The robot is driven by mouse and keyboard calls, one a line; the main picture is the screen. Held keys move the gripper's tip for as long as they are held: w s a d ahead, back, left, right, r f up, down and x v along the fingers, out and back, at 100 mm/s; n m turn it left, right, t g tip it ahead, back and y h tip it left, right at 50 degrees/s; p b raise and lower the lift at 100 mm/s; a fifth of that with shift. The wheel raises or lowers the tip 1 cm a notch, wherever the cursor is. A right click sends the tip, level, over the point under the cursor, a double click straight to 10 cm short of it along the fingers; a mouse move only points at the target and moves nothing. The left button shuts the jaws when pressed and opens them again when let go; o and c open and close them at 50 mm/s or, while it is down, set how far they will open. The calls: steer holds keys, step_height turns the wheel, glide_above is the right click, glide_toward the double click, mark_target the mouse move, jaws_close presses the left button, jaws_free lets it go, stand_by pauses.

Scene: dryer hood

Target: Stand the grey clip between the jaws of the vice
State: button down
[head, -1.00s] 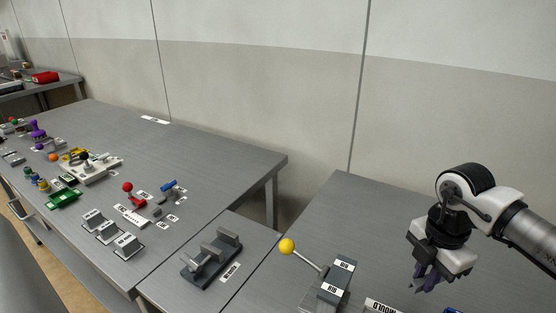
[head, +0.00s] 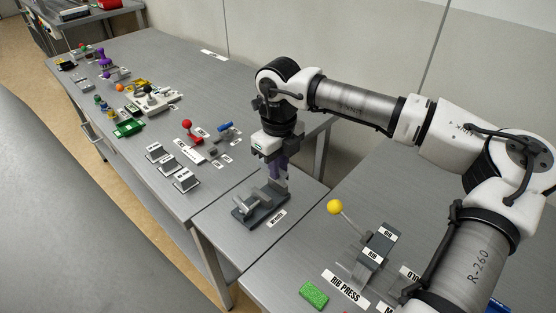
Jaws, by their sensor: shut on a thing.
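The vice (head: 246,216), a dark grey fixture with upright jaws on a flat base, stands on the small middle table. My gripper (head: 279,180) points down with its purple fingers over the right, far part of the vice. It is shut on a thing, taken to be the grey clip. The clip is too small and too hidden by the fingers to make out. I cannot tell whether it touches the jaws or how it is tilted.
A lever with a yellow ball (head: 335,207) rises from the rib press (head: 377,245) at the right. A green block (head: 314,294) lies in front of it. Several grey labelled blocks (head: 185,180) and a red-knobbed tool (head: 190,133) stand on the left table.

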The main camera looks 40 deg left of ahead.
steer(key=shift+s+a, duration=0.1)
steer(key=shift+a, duration=0.05)
steer(key=shift+b, duration=0.35)
steer(key=shift+f, duration=0.25)
step_height(320, 180, down, 8)
steer(key=b, duration=0.7)
steer(key=shift+b, duration=0.35)
steer(key=c, duration=1.3)
jaws_free()
step_height(320, 180, up, 14)
steer(key=shift+f+b, duration=0.1)
steer(key=shift+b, duration=0.3)
